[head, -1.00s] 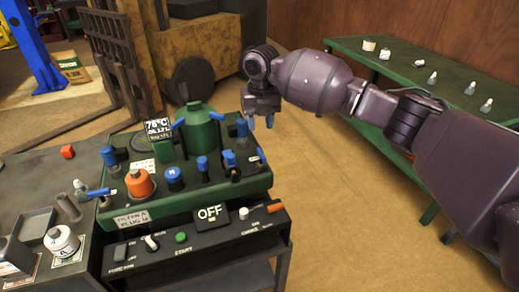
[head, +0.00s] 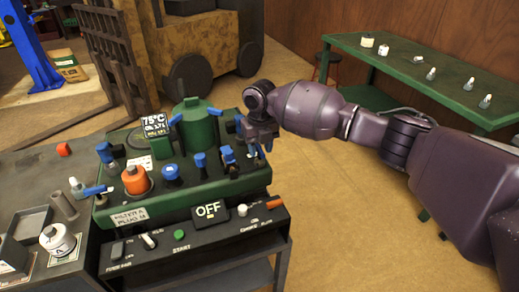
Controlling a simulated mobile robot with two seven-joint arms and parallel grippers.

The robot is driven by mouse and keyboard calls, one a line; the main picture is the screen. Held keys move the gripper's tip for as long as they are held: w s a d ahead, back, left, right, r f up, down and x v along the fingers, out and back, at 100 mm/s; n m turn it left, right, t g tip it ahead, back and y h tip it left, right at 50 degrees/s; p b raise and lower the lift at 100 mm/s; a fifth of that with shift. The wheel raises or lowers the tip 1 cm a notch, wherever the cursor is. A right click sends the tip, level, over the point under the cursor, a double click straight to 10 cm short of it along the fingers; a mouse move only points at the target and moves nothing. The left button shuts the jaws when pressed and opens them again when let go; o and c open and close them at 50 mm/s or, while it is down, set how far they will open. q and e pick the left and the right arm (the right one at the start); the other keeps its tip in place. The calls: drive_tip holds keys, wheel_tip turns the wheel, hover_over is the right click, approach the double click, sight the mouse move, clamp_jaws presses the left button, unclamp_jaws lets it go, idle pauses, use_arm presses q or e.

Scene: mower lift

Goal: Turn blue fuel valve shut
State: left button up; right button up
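A green engine console (head: 160,207) bears several blue handles and knobs; its labels are too small to tell which one is the fuel valve. At its right end a blue handle (head: 228,155) stands close to my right gripper. Other blue parts are an upright handle (head: 201,164), a round knob (head: 171,173), a handle at the back left (head: 105,153) and a lever at the left edge (head: 94,191). My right gripper (head: 260,150) points down at the console's right end, fingers apart, with nothing visibly held. Contact with the handle cannot be told. My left gripper is out of view.
A dark lower panel (head: 190,245) carries an OFF display (head: 209,210), a green start button and an orange-tipped lever. A grey bench (head: 25,165) with small parts stands at left. A green table (head: 400,70) stands at back right. Open floor lies right of the console.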

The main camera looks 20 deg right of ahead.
drive_tip(key=shift+f, duration=0.4)
clamp_jaws()
